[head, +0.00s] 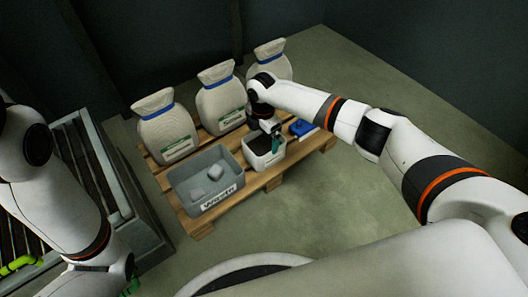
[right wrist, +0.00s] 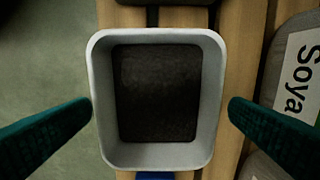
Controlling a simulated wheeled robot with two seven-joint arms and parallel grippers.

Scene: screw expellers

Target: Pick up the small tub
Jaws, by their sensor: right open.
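The small tub (head: 263,162) is a pale, square-rimmed container on the wooden pallet, with dark material inside. My right gripper (head: 273,138) is over it, pointing down, and hides part of its rim. In the right wrist view the tub (right wrist: 106,95) stands below, between the two dark green fingers of my open right gripper (right wrist: 160,106). One finger is to each side, and gaps show between the fingertips and the tub's walls. My left arm shows at the left of the head view, but its gripper cannot be made out.
A grey crate (head: 205,203) holding grey lumps stands left of the tub. A blue item (head: 302,128) lies to the right. Sacks (head: 164,127) line the pallet's (head: 275,183) back. A slatted metal machine (head: 100,165) stands left. The floor (head: 360,190) in front is clear.

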